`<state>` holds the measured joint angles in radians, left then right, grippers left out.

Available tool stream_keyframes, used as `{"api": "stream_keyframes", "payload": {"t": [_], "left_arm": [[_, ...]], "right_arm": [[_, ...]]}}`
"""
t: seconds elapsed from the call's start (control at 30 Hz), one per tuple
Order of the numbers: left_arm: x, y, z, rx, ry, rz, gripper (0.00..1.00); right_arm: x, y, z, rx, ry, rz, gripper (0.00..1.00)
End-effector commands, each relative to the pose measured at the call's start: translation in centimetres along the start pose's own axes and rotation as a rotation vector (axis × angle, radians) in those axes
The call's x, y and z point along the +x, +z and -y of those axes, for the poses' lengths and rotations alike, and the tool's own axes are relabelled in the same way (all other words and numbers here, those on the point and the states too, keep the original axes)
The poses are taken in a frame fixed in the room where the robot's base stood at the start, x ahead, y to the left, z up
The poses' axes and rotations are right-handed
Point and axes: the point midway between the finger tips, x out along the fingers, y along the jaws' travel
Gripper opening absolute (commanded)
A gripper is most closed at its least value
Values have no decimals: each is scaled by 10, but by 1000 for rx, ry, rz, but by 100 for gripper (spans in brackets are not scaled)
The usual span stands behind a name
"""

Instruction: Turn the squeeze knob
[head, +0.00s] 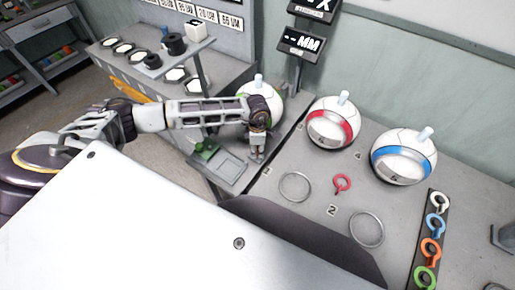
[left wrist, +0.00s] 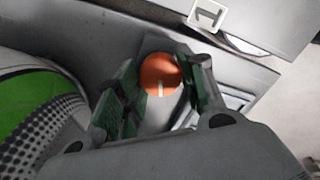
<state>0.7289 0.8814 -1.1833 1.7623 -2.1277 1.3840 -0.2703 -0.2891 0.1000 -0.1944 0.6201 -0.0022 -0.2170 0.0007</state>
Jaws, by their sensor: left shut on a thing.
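My left gripper (head: 257,146) reaches in from the left and points down at the edge of the grey bench, beside the green-banded white ball (head: 268,98). I take this for the squeeze knob. The gripper hides the knob in the head view. The green-banded ball (left wrist: 35,110) also shows at the left of the wrist view. My right gripper is not in view.
White balls with red (head: 332,124) and blue (head: 403,157) bands stand on the bench (head: 315,215). Metal rings (head: 295,200), a small red eyelet (head: 342,183) and a strip of coloured eyelets (head: 428,250) lie nearer. A grey plate with a green part (head: 206,148) is left of the gripper.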

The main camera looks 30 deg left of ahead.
Motion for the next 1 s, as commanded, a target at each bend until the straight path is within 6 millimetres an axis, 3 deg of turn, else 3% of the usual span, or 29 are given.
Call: {"api": "stream_keyframes", "payload": {"t": [0.2, 0.67, 1.0], "left_arm": [[-1, 0, -1, -1, 2, 1, 61], [-6, 0, 0, -1, 0, 0, 61], [-42, 0, -1, -1, 2, 2, 61]], "right_arm": [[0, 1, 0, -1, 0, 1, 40], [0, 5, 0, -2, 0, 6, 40], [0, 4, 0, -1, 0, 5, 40]]}}
